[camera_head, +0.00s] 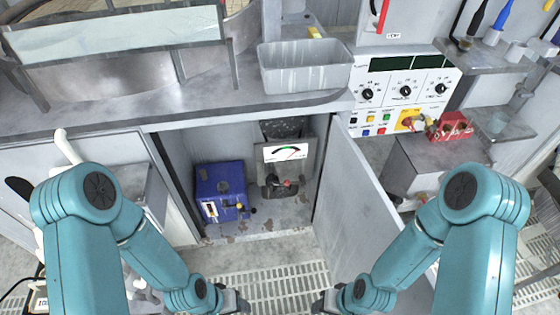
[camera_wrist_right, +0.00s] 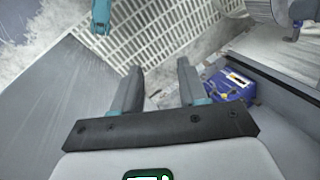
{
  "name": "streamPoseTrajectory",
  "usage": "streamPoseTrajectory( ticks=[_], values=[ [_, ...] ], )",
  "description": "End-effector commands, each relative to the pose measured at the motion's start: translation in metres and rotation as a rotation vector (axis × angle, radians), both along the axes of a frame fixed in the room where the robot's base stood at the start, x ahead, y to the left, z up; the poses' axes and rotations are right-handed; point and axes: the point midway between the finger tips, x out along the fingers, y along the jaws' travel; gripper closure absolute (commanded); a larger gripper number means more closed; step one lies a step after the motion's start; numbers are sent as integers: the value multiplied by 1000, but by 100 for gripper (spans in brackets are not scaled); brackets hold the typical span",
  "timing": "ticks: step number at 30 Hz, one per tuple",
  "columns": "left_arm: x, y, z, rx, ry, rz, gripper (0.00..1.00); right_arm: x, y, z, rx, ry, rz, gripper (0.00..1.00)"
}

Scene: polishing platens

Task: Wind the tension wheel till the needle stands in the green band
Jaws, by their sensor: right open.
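A white gauge plate (camera_head: 285,152) with a green arc stands inside the open cabinet under the bench. Its needle looks dark and thin, and its exact place against the green band is too small to tell. My right gripper (camera_head: 327,302) is at the lower edge of the head view, in front of the cabinet and apart from the wheel. The right wrist view shows its fingers (camera_wrist_right: 159,78) apart and empty. My left gripper (camera_head: 238,303) is also low in front, partly cut off.
A blue box (camera_head: 222,190) stands left of the wheel in the cabinet; it also shows in the right wrist view (camera_wrist_right: 230,86). The open cabinet door (camera_head: 350,200) stands to the right. A grey tray (camera_head: 305,66) sits on the bench above. Floor grating (camera_head: 262,275) lies in front.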

Motion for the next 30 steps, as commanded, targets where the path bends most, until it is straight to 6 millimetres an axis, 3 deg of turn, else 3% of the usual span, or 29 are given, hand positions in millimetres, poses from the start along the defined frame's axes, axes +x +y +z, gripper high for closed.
streamPoseTrajectory(
  ticks=[5,8,11,14,16,18,21,26,30],
  values=[
    [0,0,0,0,0,0,46,0,0,0,0,0,0,57],
    [0,0,0,0,0,0,46,2,0,0,-2,-14,6,32],
    [0,0,0,0,0,0,46,21,-4,0,-21,-100,-4,32],
    [0,0,0,0,0,1,46,78,-18,3,-73,-298,-50,32],
    [0,0,-6,0,1,2,46,128,-30,3,-122,-468,-89,32],
    [1,0,-30,0,0,3,46,178,-36,-9,-171,-642,-116,32],
    [1,1,-59,1,0,4,46,232,-37,-16,-226,-850,-143,32],
    [2,2,-107,2,-2,8,46,292,-24,-25,-281,-1116,-172,32],
    [3,2,-159,2,-3,11,46,329,0,-42,-302,-1321,-193,32]
  ],
)
